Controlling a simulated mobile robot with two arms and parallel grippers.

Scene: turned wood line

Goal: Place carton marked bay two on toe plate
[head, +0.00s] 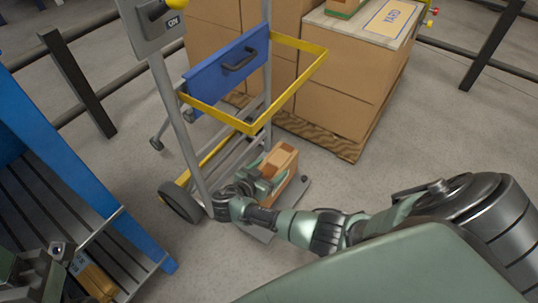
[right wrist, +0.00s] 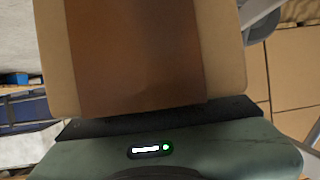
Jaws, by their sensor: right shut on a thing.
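A brown carton (head: 282,166) with a darker band is in my right gripper (head: 262,186). The band fills much of the carton (right wrist: 140,55) in the right wrist view. The gripper is shut on the near-left part of the carton. The carton is over the grey toe plate (head: 295,194) at the foot of the hand truck (head: 179,126). I cannot tell whether it touches the plate. The gripper hides part of the carton, and no bay mark is readable.
The truck has a yellow frame (head: 301,85), a blue panel (head: 228,65) and a black wheel (head: 181,202). Large boxes (head: 335,75) stand on a pallet behind. Black rails edge the floor.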

